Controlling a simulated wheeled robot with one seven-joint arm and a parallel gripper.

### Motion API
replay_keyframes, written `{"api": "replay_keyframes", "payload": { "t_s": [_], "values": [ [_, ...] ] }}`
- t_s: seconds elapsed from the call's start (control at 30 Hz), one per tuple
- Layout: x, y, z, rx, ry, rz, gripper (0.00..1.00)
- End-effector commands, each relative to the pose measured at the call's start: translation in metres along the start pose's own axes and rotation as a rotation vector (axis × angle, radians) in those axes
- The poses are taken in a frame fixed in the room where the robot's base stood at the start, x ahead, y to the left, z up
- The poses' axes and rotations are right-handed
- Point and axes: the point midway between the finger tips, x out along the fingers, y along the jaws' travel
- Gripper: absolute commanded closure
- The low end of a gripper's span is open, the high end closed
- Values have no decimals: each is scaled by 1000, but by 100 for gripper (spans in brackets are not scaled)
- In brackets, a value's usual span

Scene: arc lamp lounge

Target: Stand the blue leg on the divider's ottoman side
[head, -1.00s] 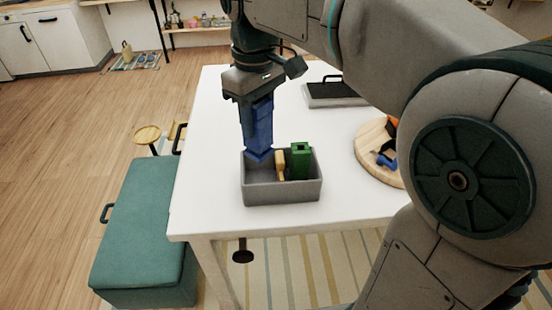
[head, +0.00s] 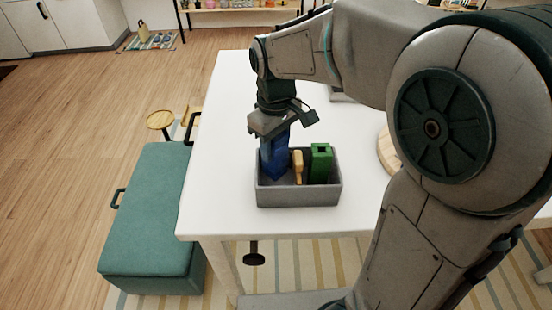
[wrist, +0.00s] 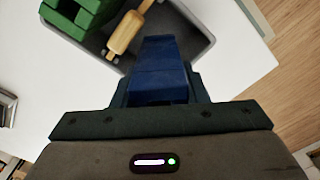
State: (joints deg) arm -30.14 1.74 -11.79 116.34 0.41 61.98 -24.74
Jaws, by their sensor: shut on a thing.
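The blue leg (head: 274,160) is upright in the left part of the grey box (head: 299,197) on the white table, on the side toward the teal ottoman (head: 150,215). My gripper (head: 275,134) is shut on its upper part from above. In the wrist view the blue leg (wrist: 160,68) fills the space between my fingers. The wooden divider (head: 298,166) stands in the box just right of the blue leg, and it also shows in the wrist view (wrist: 124,33). The leg's lower end is hidden behind the box's front wall, so I cannot tell whether it touches the floor.
A green block (head: 320,163) stands in the box right of the divider. A round wooden board (head: 387,153) lies at the table's right, partly behind my arm.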

Motion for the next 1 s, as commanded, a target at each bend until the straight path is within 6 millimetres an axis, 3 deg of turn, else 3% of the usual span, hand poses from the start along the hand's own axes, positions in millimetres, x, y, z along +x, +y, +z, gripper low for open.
{"api": "replay_keyframes", "payload": {
  "t_s": [0.4, 0.8, 0.83, 1.0],
  "values": [
    [48, -1, 0, -4, 0, 0, 90],
    [54, -1, 0, -3, 1, 1, 90],
    [53, -1, 0, -3, 1, 1, 54],
    [52, -1, 0, -3, 1, 1, 51]
  ]
}}
